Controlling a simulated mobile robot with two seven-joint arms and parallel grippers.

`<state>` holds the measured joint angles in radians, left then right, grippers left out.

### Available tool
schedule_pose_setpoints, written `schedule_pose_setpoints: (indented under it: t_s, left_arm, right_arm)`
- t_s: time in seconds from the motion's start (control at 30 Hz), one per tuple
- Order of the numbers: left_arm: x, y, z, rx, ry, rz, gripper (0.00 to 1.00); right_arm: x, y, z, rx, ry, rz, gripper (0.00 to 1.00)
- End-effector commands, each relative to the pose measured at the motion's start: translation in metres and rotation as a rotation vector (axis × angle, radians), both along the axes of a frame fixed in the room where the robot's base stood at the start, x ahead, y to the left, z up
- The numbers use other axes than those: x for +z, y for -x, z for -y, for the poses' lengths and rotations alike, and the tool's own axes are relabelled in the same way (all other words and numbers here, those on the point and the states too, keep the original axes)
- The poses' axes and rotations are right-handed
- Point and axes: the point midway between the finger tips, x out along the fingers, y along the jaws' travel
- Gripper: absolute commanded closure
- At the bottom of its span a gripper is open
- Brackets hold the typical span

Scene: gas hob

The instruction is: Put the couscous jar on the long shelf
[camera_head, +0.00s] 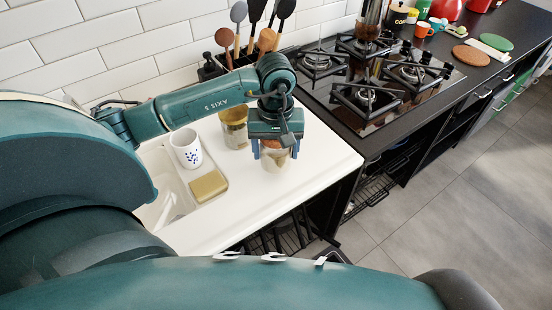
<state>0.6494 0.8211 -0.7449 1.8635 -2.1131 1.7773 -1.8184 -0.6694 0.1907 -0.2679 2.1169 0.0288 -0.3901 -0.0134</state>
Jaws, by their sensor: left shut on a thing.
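My left gripper (274,150) reaches in from the left and points down over the white counter. It is shut on a clear jar (275,164) with brownish contents or top; no label is readable, so I cannot tell for certain that it is the couscous jar. The gripper hides part of this jar, and I cannot tell whether its base touches the counter. A second jar (234,136) with a yellowish top stands just left of the gripper. No long shelf can be clearly made out. My right gripper is not in view.
A white mug with blue spots (186,148) and a yellow sponge (208,186) are at the sink on the left. Utensils (262,40) stand behind. The gas hob (380,78) lies to the right. The white counter's front right corner (325,158) is clear.

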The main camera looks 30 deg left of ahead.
Motion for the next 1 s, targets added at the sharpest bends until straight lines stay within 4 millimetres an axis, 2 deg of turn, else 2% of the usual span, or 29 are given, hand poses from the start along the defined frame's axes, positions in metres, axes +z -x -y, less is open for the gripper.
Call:
schedule_pose_setpoints:
  t_s: [0.13, 0.33, 0.73, 0.77, 1.0]
  left_arm:
    - [-0.01, 0.0, 0.001, -0.002, 0.001, 0.002, 0.7]
    - [-0.036, 0.0, 0.0, -0.002, 0.0, 0.001, 0.7]
    - [-0.043, -0.001, 0.0, -0.003, 0.0, 0.005, 0.7]
    - [-0.042, 0.0, 0.0, -0.003, -0.001, 0.003, 0.3]
    - [-0.042, 0.0, 0.0, -0.003, 0.0, 0.001, 0.11]
  right_arm:
    - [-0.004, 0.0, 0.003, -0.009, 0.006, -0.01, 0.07]
    - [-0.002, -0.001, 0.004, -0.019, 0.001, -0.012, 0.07]
    - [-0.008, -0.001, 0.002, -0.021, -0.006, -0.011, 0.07]
    - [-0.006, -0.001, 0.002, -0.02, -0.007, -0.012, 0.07]
    - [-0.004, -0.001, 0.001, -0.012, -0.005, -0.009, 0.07]
